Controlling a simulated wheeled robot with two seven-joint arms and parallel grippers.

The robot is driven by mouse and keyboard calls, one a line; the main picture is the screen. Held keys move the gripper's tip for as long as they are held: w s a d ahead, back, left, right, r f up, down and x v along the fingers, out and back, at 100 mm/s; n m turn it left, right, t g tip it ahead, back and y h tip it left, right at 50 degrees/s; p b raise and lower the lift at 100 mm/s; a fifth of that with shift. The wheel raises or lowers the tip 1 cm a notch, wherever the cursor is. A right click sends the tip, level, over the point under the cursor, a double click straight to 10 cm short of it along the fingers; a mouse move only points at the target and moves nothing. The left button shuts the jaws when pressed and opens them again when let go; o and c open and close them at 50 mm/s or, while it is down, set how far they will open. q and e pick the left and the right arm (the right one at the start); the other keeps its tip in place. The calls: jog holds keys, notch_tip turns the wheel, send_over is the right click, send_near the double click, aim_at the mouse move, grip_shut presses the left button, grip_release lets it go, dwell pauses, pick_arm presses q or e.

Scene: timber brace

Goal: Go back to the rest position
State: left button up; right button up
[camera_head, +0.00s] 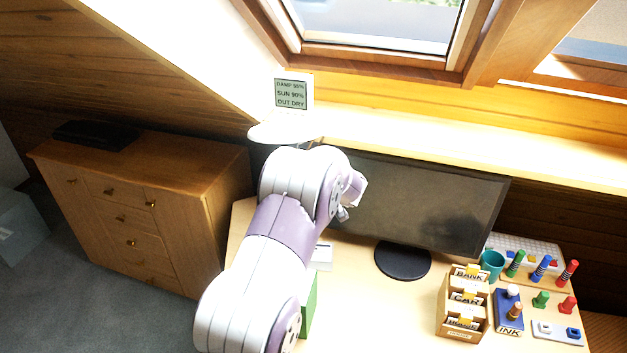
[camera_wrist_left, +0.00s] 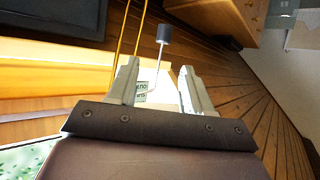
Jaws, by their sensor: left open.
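My left arm (camera_head: 265,240) rises from the lower left in the head view and bends over the desk in front of the monitor (camera_head: 425,205). Its gripper is mostly hidden there behind the arm. In the left wrist view my left gripper (camera_wrist_left: 160,68) is open, its two pale fingers apart with nothing clamped between them. Beyond the fingers a small sign (camera_wrist_left: 142,90) with text shows partly, and a dark grey cylinder (camera_wrist_left: 163,34) on a thin rod stands past the fingertips. My right gripper is in neither view.
The weather sign (camera_head: 291,94) stands by the sill below the window (camera_head: 375,20). On the desk's right are a letter sorter (camera_head: 463,325), a teal cup (camera_head: 492,265) and several coloured stamps. A wooden cabinet (camera_head: 140,200) stands left. A green object (camera_head: 309,305) is partly hidden by my arm.

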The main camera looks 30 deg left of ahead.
pick_arm(q)
jog(key=shift+s+d+r, duration=0.35)
jog(key=shift+d, duration=0.1)
